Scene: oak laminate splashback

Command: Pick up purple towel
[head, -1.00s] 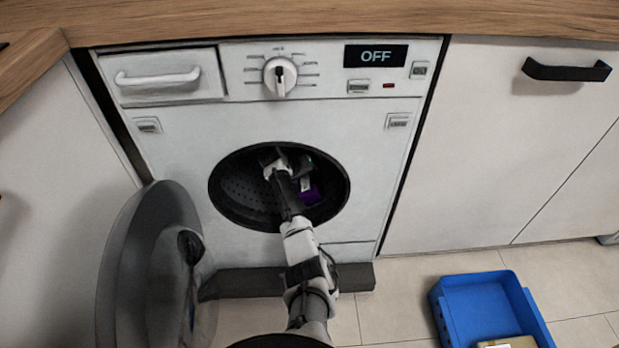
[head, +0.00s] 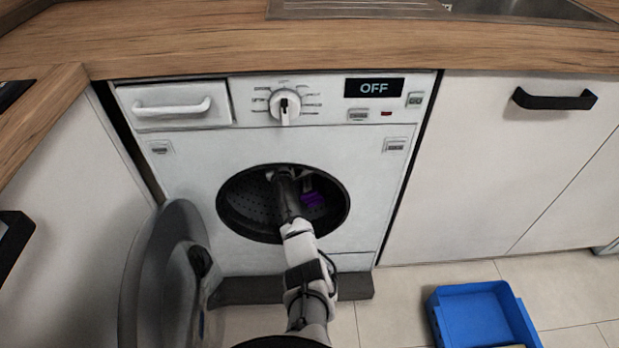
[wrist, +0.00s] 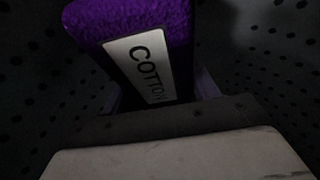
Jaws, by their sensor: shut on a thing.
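The purple towel (head: 313,199) is inside the washing machine drum (head: 240,205), at its right side in the head view. In the wrist view the towel (wrist: 165,20) fills the upper middle, with a white label reading COTTON on its face. My arm reaches through the open door into the drum. My gripper (wrist: 165,92) is shut on the towel; its fingers are dark in the wrist view and mostly hidden behind my wrist in the head view. The perforated drum wall surrounds it.
The round washer door (head: 165,275) stands open at the left of the opening. A blue bin (head: 472,312) sits on the tiled floor at lower right. A wooden counter (head: 200,50) runs above the machine. The washer display (head: 374,88) reads OFF.

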